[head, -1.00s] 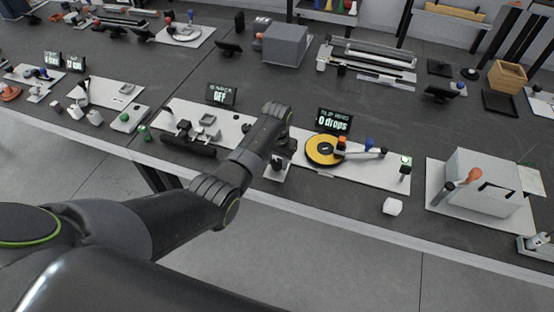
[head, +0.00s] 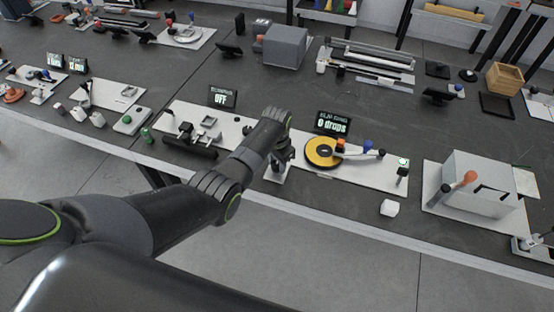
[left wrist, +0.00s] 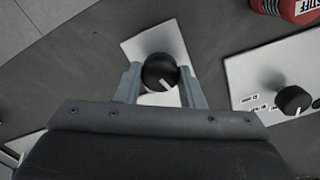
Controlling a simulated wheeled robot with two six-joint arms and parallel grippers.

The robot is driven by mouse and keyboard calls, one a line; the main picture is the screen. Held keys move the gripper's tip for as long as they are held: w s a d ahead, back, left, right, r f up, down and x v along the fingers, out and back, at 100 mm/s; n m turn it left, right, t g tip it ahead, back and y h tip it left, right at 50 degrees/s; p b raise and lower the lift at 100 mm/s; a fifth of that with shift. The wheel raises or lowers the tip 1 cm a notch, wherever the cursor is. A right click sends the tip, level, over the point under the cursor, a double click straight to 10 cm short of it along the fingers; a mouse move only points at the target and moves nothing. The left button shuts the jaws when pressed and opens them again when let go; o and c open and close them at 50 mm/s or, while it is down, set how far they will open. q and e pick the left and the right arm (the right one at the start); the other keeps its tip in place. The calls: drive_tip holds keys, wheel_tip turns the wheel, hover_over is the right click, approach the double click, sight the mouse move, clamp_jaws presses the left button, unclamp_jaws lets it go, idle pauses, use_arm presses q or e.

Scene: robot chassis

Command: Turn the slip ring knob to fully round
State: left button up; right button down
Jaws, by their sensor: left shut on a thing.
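A round black knob (left wrist: 159,70) with a white pointer line stands on a small white plate (left wrist: 143,43) in the left wrist view. The pointer line faces the lower right there. My left gripper (left wrist: 160,78) is shut on this knob, one finger on each side of it. In the head view my left gripper (head: 283,158) comes down over the same small plate (head: 276,174), and the arm and fingers hide the knob. A display (head: 333,123) with a small title line, seemingly the slip ring one, reads "0 drops". My right gripper is in neither view.
A white board with a yellow disc (head: 318,160) lies just right of my left gripper. A board with black parts (head: 207,133) lies to the left. A second black knob (left wrist: 293,99) on a white plate and a red object (left wrist: 300,10) show in the left wrist view.

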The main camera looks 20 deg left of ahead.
sight(277, 164)
use_arm(q)
drive_tip(key=shift+w+r+m+p, duration=0.1)
drive_tip(key=shift+m+p, duration=0.35)
drive_tip(key=shift+m, duration=1.15)
drive_tip(key=o, duration=1)
drive_tip(key=shift+r, duration=0.35)
wheel_tip(277, 164, up, 17)
drive_tip(key=shift+f, duration=0.2)
drive_tip(key=shift+f, duration=0.1)
